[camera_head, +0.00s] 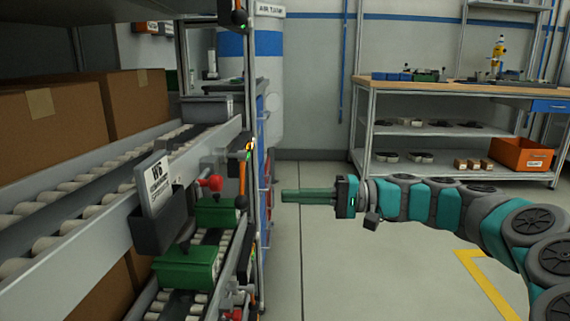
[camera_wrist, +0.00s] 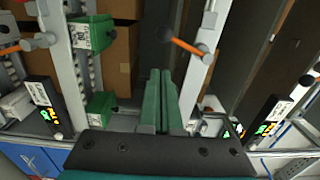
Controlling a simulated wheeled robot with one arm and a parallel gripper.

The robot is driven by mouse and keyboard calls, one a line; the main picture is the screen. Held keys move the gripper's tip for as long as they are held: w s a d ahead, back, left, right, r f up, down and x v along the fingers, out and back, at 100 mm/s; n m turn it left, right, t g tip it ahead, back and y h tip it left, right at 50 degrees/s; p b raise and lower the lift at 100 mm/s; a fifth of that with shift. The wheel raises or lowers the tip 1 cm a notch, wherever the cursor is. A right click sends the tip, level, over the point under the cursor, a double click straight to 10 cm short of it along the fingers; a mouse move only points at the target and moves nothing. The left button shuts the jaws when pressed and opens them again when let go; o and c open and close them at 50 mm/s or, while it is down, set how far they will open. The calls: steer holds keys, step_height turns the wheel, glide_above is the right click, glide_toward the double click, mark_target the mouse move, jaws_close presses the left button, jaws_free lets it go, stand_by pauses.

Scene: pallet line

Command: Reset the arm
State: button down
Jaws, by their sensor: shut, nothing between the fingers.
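My arm reaches in from the right in the head view, stretched out level over the open floor. My gripper (camera_head: 284,196) points left toward the roller rack, with its green fingers together and nothing held. A gap of floor shows between the fingertips and the rack in the head view.
A workbench (camera_head: 460,90) with an orange bin (camera_head: 521,155) stands at the back right. The floor (camera_head: 340,270) between is clear.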

steer(key=s+a+f+n+g+h+p, duration=0.1)
steer(key=s+a+f+h+p, duration=0.15)
steer(key=s, duration=0.45)
steer(key=s+a+f+n+g+h+p, duration=0.1)
steer(key=s+h, duration=0.2)
steer(key=s, duration=0.3)
steer(key=s+a+f+n+g+h+p, duration=0.1)
steer(key=s+a+f+h, duration=0.15)
steer(key=s, duration=0.45)
steer(key=s+d+f+m+h+p, duration=0.1)
steer(key=s+d+f+h+p, duration=0.1)
steer(key=s+d+f+h, duration=0.2)
steer(key=s+d+f+m+h+p, duration=0.1)
steer(key=s+d+f+h, duration=0.4)
steer(key=s+d, duration=0.6)
steer(key=d+h+p, duration=0.1)
steer(key=d, duration=0.3)
steer(key=shift+m+t, duration=0.3)
steer(key=shift+a+f, duration=0.15)
steer(key=shift+a, duration=0.05)
